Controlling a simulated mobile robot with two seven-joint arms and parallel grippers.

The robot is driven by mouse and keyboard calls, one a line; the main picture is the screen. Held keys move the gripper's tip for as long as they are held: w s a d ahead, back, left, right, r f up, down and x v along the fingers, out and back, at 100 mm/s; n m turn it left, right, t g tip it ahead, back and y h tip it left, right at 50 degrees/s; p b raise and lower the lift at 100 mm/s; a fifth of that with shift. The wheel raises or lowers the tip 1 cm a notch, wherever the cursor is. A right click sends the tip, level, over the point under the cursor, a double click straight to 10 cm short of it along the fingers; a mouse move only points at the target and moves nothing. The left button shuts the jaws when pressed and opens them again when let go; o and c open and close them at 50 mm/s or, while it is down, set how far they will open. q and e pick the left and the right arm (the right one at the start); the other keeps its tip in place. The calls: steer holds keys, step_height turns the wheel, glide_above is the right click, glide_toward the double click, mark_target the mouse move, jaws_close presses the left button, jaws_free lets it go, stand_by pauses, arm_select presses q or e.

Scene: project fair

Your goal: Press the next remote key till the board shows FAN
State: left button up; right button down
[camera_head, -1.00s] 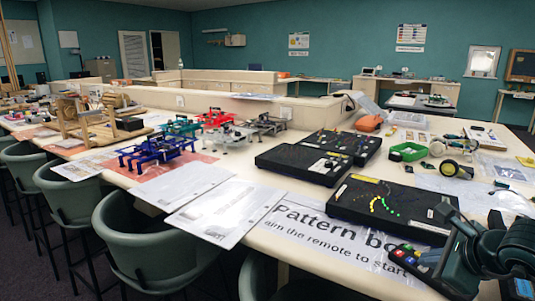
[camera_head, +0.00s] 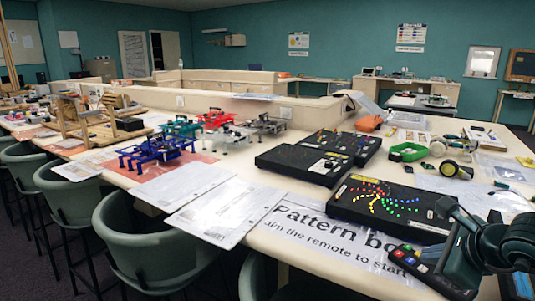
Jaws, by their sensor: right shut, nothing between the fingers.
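The black pattern board (camera_head: 350,208) lies on the white table at the right. Its lit dots are red, yellow, green and blue, in curved rows that spread out like a fan. The remote (camera_head: 402,256), dark with coloured keys, lies at the front edge of the printed sheet. My right gripper (camera_head: 440,270) is shut and empty at the remote's right end and hides part of it. I cannot tell whether a fingertip touches a key. My left gripper is not in view.
Two more black boards (camera_head: 300,163) lie behind the lit one. A green tray (camera_head: 408,152) and headphone-like items (camera_head: 455,170) are to the right. The "Pattern board" sheet (camera_head: 320,232) and white papers (camera_head: 222,207) lie in front. Chairs (camera_head: 160,245) line the left edge.

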step_height(320, 180, up, 6)
steer(key=p, duration=0.3)
steer(key=shift+f, duration=0.1)
stand_by(0.6)
